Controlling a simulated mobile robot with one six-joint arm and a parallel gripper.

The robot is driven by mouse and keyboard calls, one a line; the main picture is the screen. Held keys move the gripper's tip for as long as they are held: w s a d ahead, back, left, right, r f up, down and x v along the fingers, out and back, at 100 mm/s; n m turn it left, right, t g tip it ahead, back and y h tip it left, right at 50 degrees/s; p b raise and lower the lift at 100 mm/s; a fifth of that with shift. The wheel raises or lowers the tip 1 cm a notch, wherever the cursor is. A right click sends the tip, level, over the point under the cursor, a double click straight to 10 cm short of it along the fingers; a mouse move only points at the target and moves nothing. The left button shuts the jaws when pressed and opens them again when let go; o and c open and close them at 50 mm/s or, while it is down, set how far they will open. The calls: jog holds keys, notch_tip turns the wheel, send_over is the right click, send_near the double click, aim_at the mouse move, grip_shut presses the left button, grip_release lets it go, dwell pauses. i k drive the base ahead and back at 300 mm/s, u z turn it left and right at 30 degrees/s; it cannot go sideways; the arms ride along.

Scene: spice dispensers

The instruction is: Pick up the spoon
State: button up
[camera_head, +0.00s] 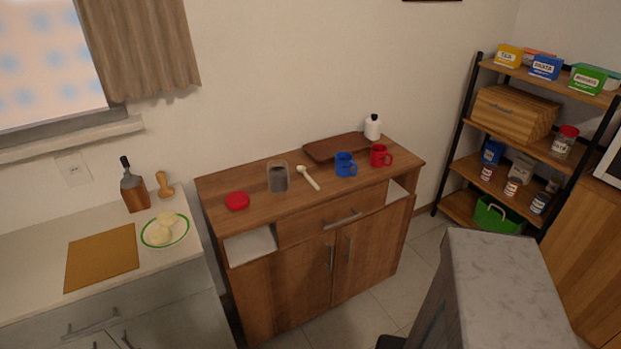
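A pale wooden spoon (308,177) lies on top of the brown wooden cabinet (222,184), near the middle. It lies aslant, with one end toward the back left and the other toward the front right. A clear container with dark contents (278,177) stands just left of it. A blue mug (346,165) stands to its right, a little apart. My gripper is not in view.
A red lid (237,201) lies left on the cabinet. A red mug (380,156), brown tray (325,148) and white bottle (373,127) are at the right. A white counter (40,262) stands left, a marble-topped block (500,290) front right. Tiled floor (372,298) lies between.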

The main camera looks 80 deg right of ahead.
aim_at(301, 169)
jog(key=u, duration=0.4)
jog(key=k, duration=0.1)
jog(key=z, duration=1.85)
jog(key=k, duration=0.9)
jog(key=u, duration=0.15)
jog(key=i, duration=0.55)
jog(key=z, duration=0.05)
